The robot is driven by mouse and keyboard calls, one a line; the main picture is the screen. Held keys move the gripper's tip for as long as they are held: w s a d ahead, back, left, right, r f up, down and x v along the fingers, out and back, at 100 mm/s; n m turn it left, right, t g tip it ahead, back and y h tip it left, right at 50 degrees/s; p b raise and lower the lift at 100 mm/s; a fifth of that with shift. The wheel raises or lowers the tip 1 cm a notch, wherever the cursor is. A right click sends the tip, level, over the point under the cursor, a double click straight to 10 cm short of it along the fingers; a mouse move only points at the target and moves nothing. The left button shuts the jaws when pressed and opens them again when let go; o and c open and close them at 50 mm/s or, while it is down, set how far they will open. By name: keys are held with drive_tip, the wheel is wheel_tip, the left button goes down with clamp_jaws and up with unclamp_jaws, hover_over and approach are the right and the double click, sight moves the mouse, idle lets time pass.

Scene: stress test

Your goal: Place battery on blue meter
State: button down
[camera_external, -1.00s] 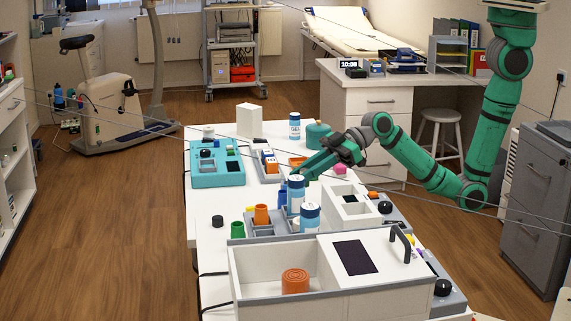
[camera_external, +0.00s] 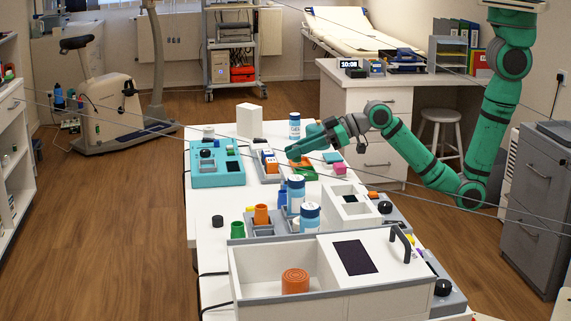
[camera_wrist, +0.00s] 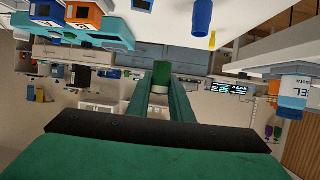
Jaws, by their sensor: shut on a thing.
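My gripper (camera_external: 293,153) is above the middle of the white table in the external view, pointing left. Its green fingers also show in the wrist view (camera_wrist: 160,98), shut on a small green and white piece (camera_wrist: 161,76) that looks like the battery. In the external view I cannot tell this piece apart from the green fingertips. The blue meter, a light-blue box (camera_external: 205,178) with a dark screen and a knob, stands at the table's left edge, left of my gripper and apart from it.
A tray with blue, white and orange blocks (camera_external: 268,162) lies between the meter and my gripper. Gel bottles (camera_external: 309,217), an orange cup (camera_external: 261,214) and a green cup (camera_external: 238,230) stand nearer. A white box (camera_external: 249,120) stands behind. An open bin (camera_external: 250,271) fills the front.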

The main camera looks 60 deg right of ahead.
drive_tip(key=shift+m+t+h, duration=0.5)
drive_tip(key=shift+m+h, duration=0.1)
drive_tip(key=shift+h, duration=0.1)
drive_tip(key=w+d+f, duration=0.2)
drive_tip(key=w+f, duration=0.1)
drive_tip(key=shift+w+d+f, duration=0.15)
drive_tip(key=shift+w+d, duration=0.1)
drive_tip(key=shift+w, duration=0.05)
drive_tip(key=shift+f, duration=2.4)
drive_tip(key=shift+f, duration=0.15)
drive_tip(key=c, duration=1.6)
unclamp_jaws()
